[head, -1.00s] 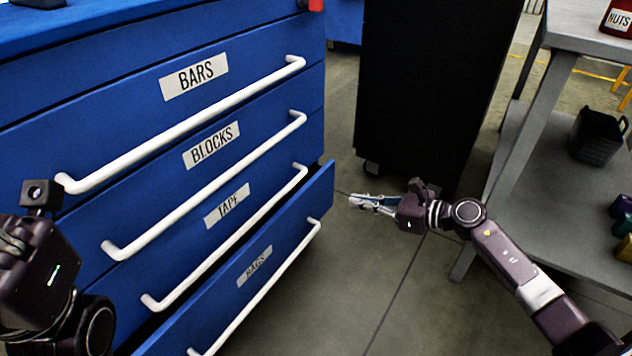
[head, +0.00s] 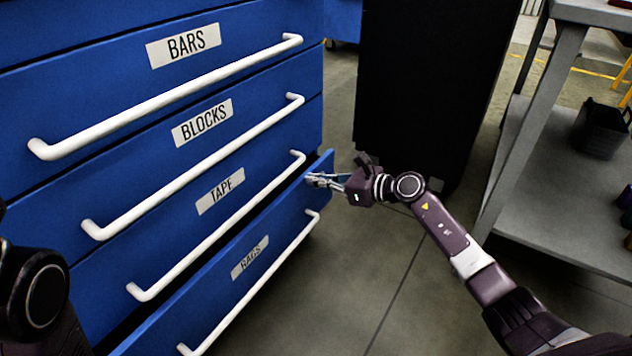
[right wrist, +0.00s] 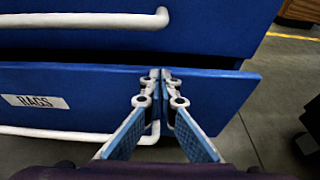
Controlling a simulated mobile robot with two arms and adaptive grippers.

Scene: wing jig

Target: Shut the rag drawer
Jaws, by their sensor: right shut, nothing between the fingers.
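The rag drawer (head: 285,240) is the lowest blue drawer in the head view, labelled RAGS, with a white bar handle. It stands out a little from the cabinet front. In the right wrist view its front panel (right wrist: 215,95) lies straight ahead, with a dark gap above it. My right gripper (head: 310,180) is shut and empty, its tips at the upper right part of the drawer front, seemingly touching or very near it. It also shows in the right wrist view (right wrist: 161,74). My left arm shows at the left edge; its gripper fingers are out of view.
Above are the drawers TAPE (head: 245,215), BLOCKS (head: 225,150) and BARS (head: 220,70), which look shut, with protruding white handles. A black cabinet (head: 430,90) stands behind my right arm. A grey shelf table (head: 560,200) is at right. The floor between is clear.

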